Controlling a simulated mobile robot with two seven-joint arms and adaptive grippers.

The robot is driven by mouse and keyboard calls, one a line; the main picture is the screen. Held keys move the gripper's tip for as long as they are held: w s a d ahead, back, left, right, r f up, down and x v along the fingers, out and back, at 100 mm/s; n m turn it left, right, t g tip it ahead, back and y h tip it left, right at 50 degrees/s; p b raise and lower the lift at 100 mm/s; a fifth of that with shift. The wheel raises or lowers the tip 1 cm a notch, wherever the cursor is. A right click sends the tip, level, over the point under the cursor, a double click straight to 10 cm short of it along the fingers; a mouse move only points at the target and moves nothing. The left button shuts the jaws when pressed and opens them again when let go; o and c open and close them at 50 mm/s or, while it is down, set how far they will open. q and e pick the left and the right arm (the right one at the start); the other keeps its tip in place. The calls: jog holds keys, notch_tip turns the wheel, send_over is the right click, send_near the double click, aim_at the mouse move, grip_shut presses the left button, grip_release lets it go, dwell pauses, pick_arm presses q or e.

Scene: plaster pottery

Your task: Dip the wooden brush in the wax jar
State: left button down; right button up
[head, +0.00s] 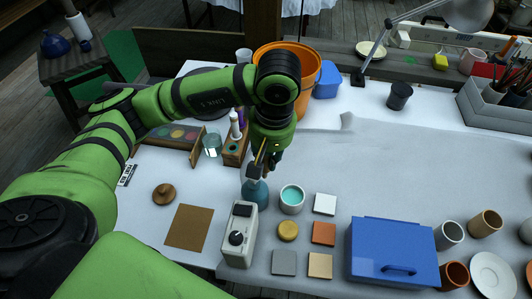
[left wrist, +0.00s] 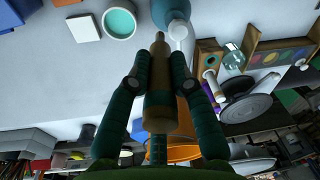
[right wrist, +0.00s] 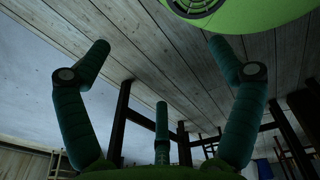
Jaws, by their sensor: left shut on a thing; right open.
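My left gripper (head: 267,158) is shut on the wooden brush (left wrist: 158,100), whose tan body shows between the two fingers in the left wrist view. In the head view the brush is mostly hidden by the gripper. A small white jar with teal contents (head: 292,197), seemingly the wax jar, stands on the table in front and slightly right of the gripper; it also shows in the left wrist view (left wrist: 119,22). The brush is apart from this jar. My right gripper (right wrist: 160,60) is open and empty, away from the table objects.
A teal bottle (head: 256,192) stands beside the jar, just below the left gripper. A white scale-like device (head: 238,236), a blue box (head: 391,252) and several small tiles surround it. An orange bucket (head: 309,62) stands behind. The table's right middle is clear.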

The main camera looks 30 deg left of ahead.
pick_arm(q)
jog(key=w+d+f+m+h+p, duration=0.1)
jog(key=d+f+m+p, duration=0.1)
jog(key=m, duration=1.3)
jog(key=w+d+f+m+h+p, duration=0.2)
jog(key=f+m+p, duration=0.1)
jog(key=m, duration=1.3)
jog(key=shift+w+d+p, duration=0.15)
jog(key=shift+w+p, duration=0.15)
pick_arm(e)
jog(key=r, duration=0.5)
jog(key=shift+w+a, duration=0.15)
jog(key=shift+a, duration=0.15)
pick_arm(q)
notch_tip(320, 180, down, 7)
jog(key=b, duration=0.5)
jog(key=shift+f+b, duration=0.2)
jog(key=shift+b, duration=0.15)
pick_arm(e)
jog(key=shift+a+f, duration=0.15)
jog(key=shift+f, duration=2.65)
pick_arm(q)
jog(key=shift+r, duration=0.15)
pick_arm(e)
jog(key=shift+r, duration=0.1)
